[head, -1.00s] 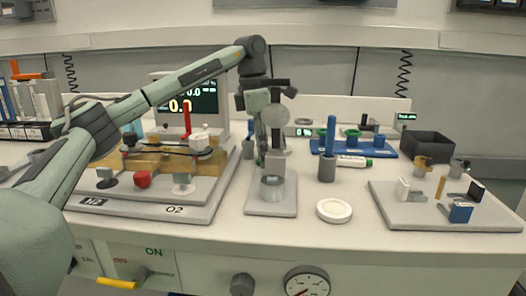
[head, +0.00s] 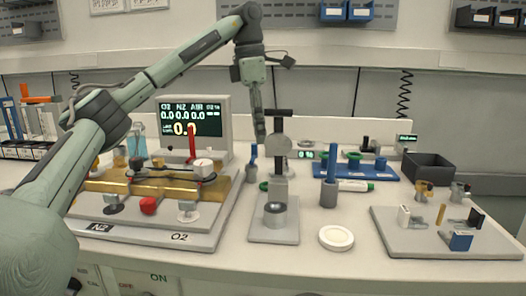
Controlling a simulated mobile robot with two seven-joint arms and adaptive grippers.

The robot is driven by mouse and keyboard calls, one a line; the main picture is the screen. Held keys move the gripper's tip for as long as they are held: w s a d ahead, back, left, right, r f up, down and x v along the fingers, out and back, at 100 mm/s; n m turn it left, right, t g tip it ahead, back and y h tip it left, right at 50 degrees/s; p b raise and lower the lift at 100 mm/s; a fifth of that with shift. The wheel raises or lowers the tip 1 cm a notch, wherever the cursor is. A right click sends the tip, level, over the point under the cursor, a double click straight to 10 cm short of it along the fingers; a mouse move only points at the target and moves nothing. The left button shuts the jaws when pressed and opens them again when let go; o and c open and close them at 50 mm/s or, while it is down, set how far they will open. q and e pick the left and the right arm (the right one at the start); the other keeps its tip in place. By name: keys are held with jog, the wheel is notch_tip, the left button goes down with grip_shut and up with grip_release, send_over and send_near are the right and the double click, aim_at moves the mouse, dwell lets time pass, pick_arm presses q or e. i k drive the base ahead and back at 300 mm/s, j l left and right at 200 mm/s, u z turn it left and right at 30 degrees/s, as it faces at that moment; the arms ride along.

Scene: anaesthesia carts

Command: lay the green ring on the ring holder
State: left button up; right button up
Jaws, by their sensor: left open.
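A small green piece (head: 264,186), perhaps the green ring, shows low behind the grey press-like stand and is mostly hidden. A blue rack (head: 340,168) stands at the back right with blue pieces and a green piece (head: 354,158) on it; I cannot tell for sure whether it is the ring holder. My left gripper (head: 260,136) points down, open, above the worktop behind the press stand and left of the blue rack. Its fingers are seen edge-on, and nothing shows between them. My right gripper is not in view.
The press stand (head: 274,233) with its dark T-handle rises just in front of my left gripper. A blue rod in a grey cup (head: 328,195), a white round dish (head: 336,238) and a green-capped white tube (head: 352,186) lie to the right. The monitor (head: 222,105) is left.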

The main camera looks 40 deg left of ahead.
aim_at(275, 208)
jog(key=k, duration=1)
